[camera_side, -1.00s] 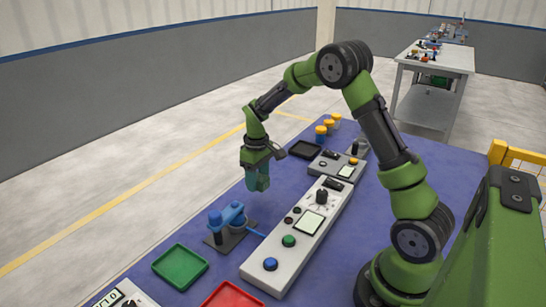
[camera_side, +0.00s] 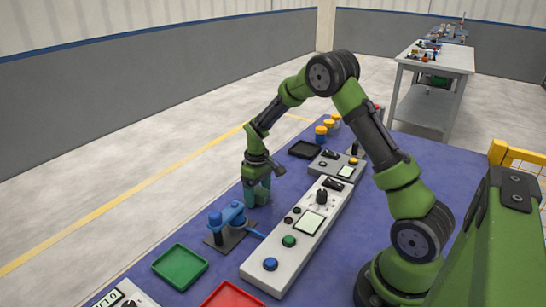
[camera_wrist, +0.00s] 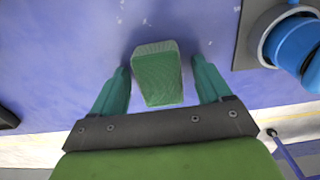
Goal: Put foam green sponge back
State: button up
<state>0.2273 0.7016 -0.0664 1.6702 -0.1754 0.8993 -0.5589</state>
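The green foam sponge (camera_wrist: 158,78) is a block in the middle of the wrist view, between my two teal fingers. Blue gaps show on both its sides, so neither finger touches it. My gripper (camera_wrist: 160,66) is open around it. In the side view my gripper (camera_side: 257,197) points down with its fingertips at or close to the blue table, behind the blue clamp-like fixture. There I cannot tell the sponge from the similarly coloured fingers.
The blue fixture (camera_side: 228,217) stands close by and also shows at the wrist view's right edge (camera_wrist: 287,42). A long grey control panel (camera_side: 305,235) lies to the right. A green tray (camera_side: 180,266), a red tray (camera_side: 232,296) and a black tray (camera_side: 304,149) are on the table.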

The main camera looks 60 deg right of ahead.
aim_at(258, 190)
jog(key=s+a+r+m+t, duration=0.1)
jog(key=s+a+r, duration=0.15)
jog(key=r, duration=0.75)
jog(key=s+a+r+t, duration=0.1)
jog(key=s+a+r, duration=0.15)
jog(key=r, duration=0.75)
jog(key=s+a+r+m+t+y, duration=0.1)
jog(key=s+a+r+t, duration=0.1)
jog(key=s+a, duration=0.3)
jog(key=s+a+r+m+t+y, duration=0.1)
jog(key=s+a, duration=0.4)
jog(key=s, duration=0.5)
jog(key=shift+s+a+r+m+t, duration=0.25)
jog(key=shift+a+r+m+t, duration=0.25)
jog(key=shift+t, duration=0.6)
jog(key=shift+d+r, duration=0.1)
jog(key=shift+r, duration=0.05)
